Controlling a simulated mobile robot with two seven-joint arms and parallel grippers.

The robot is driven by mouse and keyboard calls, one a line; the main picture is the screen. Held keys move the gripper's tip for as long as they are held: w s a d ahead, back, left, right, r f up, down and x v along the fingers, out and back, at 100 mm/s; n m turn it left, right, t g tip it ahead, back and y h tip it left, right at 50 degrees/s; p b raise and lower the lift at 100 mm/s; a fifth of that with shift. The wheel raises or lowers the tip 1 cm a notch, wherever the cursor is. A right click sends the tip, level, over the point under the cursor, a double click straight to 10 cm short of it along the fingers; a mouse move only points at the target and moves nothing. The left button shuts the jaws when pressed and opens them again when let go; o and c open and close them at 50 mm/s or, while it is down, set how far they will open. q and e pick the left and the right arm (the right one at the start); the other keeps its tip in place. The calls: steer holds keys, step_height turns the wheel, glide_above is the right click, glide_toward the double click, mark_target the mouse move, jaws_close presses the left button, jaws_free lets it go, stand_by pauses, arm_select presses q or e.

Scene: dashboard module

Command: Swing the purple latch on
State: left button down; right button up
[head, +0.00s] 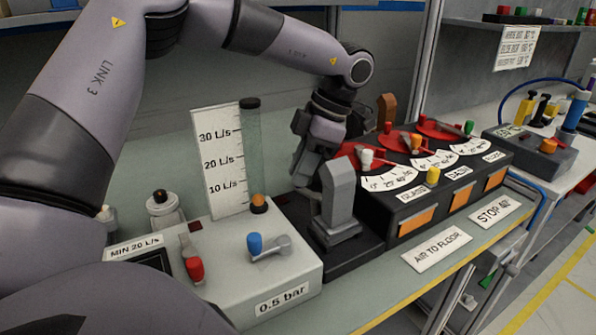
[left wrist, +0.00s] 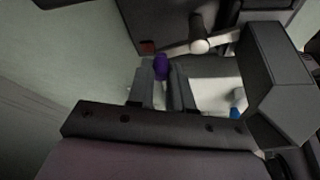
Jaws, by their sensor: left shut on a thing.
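The purple latch shows in the left wrist view as a small purple piece (left wrist: 162,67) between my left fingers. My right gripper is in neither view.
The module carries levers with white, orange and green knobs on red dials. A light grey box (head: 285,275) with a blue-knobbed lever (head: 256,243) stands at front left. A clear tube (head: 252,150) and a scale board (head: 220,160) stand close to my left gripper.

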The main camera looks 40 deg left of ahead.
arm_select(q)
steer(key=shift+w+d+r+m+t+y, duration=0.1)
steer(key=shift+w+m+t+y, duration=0.2)
steer(key=shift+m, duration=0.55)
steer(key=shift+w+d+m+t+y, duration=0.1)
steer(key=shift+w+m+t+y, duration=0.2)
steer(key=shift+m, duration=0.55)
steer(key=c, duration=1)
jaws_free()
steer(key=shift+p+v, duration=0.3)
steer(key=shift+v, duration=3.25)
steer(key=shift+w+a+r, duration=0.1)
